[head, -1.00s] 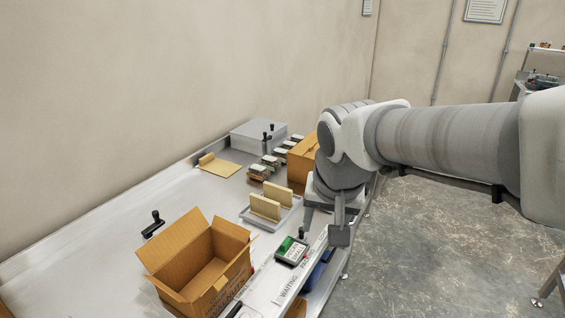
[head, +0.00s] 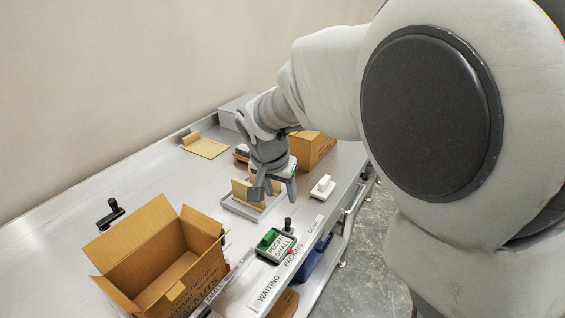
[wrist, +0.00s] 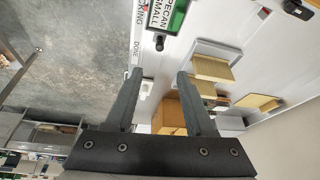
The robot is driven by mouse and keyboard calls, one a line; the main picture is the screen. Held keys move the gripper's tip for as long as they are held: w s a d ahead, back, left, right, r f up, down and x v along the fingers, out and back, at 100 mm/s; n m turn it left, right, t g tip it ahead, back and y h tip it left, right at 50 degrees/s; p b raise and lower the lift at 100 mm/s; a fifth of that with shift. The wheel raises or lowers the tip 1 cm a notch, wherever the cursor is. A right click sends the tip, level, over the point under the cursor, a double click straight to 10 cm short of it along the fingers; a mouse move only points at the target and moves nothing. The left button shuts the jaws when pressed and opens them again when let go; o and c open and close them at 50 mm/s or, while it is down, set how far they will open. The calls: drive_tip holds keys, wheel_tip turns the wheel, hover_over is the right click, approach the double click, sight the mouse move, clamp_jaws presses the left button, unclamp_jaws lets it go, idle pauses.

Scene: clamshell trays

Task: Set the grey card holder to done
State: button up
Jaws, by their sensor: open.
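The grey card holder (head: 284,251) has a green card reading PECAN SMALL and a dark upright knob (head: 288,224). It sits at the table's front edge, beside the PACKING label (head: 293,256) on the label strip. The DONE label (head: 314,224) is further along to the right, and WAITING (head: 268,288) is to the left. My gripper (head: 275,191) is open and empty, above the table and beyond the holder. In the wrist view the holder (wrist: 177,17) shows at the top, apart from my open fingers (wrist: 160,74), with its knob pointing towards them.
A grey tray (head: 236,209) with upright tan pieces lies behind the holder, partly under my gripper. An open carton (head: 140,236) stands at left. A white knobbed block (head: 322,187) sits right, near DONE. A closed carton (head: 316,148) stands behind.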

sight(288, 219)
drive_tip(key=b+x, duration=0.2)
drive_tip(key=x, duration=1.4)
drive_tip(key=shift+d+f, duration=0.1)
drive_tip(key=shift+f, duration=0.1)
drive_tip(key=shift+s, duration=0.1)
drive_tip(key=shift+c, duration=0.2)
clamp_jaws()
idle(0.4)
